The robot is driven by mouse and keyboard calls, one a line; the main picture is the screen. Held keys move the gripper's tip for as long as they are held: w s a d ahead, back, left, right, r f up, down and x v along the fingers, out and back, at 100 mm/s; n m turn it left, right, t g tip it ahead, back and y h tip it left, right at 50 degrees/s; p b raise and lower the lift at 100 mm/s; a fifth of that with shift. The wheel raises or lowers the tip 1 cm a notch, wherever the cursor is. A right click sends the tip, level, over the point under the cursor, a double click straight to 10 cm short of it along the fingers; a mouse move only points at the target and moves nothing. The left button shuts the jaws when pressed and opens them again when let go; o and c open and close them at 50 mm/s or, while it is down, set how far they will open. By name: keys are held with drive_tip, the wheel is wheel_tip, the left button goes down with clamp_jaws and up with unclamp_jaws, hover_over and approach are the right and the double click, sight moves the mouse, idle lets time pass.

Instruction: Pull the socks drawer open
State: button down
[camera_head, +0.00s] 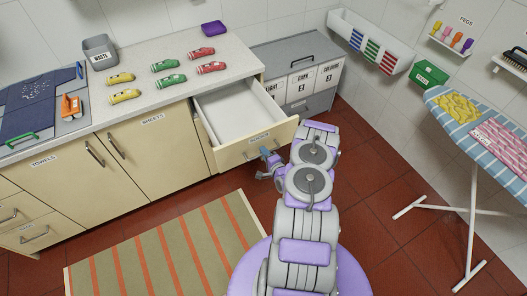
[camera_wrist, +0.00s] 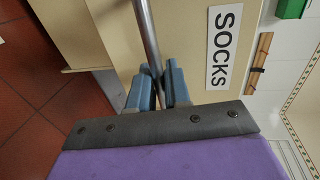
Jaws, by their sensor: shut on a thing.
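The socks drawer (camera_head: 258,142) is pulled out from the counter in the head view, and its inside looks empty. Its front with the SOCKS label (camera_wrist: 224,47) fills much of the wrist view. My gripper (camera_head: 267,158) is at the drawer front, with my arm reaching in from the lower right. In the wrist view, my gripper's blue fingers (camera_wrist: 158,82) are shut on the drawer's metal bar handle (camera_wrist: 146,35), one on each side. Part of the handle is hidden by my gripper.
Several rolled socks (camera_head: 168,80) and a grey WASTE bin (camera_head: 99,52) are on the counter (camera_head: 130,112). A striped rug (camera_head: 165,250) lies on the floor. Grey labelled bins (camera_head: 300,85) stand behind the drawer. An ironing board (camera_head: 485,135) stands at right, with open floor between.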

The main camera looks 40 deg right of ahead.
drive_tip(key=shift+f, duration=0.15)
drive_tip(key=c, duration=1.3)
unclamp_jaws()
drive_tip(key=shift+d, duration=0.1)
drive_tip(key=shift+c, duration=0.2)
drive_tip(key=p+v, duration=0.2)
drive_tip(key=v, duration=1.5)
drive_tip(key=shift+p, duration=0.3)
drive_tip(key=shift+s, duration=0.1)
